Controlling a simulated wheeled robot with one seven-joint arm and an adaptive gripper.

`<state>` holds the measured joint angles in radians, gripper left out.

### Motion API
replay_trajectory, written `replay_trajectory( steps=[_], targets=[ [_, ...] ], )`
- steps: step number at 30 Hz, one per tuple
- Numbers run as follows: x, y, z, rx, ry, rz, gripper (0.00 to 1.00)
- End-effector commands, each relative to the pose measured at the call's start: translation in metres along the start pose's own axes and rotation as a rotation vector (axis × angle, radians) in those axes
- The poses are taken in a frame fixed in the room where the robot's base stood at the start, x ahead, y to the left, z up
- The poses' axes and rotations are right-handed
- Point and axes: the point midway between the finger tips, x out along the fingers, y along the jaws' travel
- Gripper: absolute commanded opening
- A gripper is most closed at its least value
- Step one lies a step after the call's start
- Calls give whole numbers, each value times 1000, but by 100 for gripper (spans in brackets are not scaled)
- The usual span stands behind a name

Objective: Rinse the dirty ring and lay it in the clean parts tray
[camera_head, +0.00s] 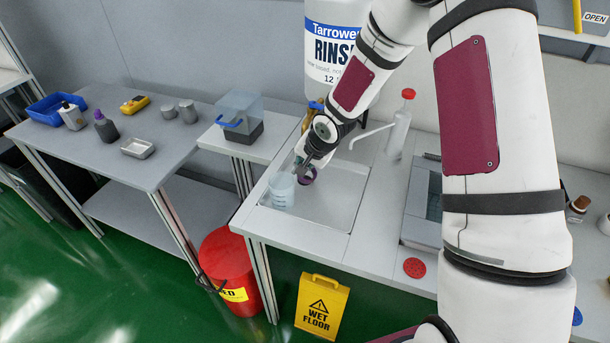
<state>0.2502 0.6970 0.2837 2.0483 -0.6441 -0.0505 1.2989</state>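A small purple ring (307,178) is at the tip of my gripper (303,168), above the shallow sink tray (330,213). The gripper looks shut on it, though the fingers are small and partly hidden by the wrist. A translucent blue beaker (282,192) stands in the sink tray just left of the ring. A large rinse bottle (333,48) is behind my arm, with a brass tap (308,118) below it. No tray is legibly marked as the clean parts tray; a small metal tray (138,149) lies on the left table.
A white squirt bottle (399,125) with a red cap stands behind the sink. A grey bin (423,230) is right of it. A clear box (240,115) and blue crate (50,108) are left.

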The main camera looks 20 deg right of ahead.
Motion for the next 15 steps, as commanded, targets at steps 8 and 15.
replay_trajectory(
  steps=[8,15],
  targets=[
    [0,-2,6,-4,-3,-1,0],
    [0,-1,2,-4,-3,-1,0]
  ],
)
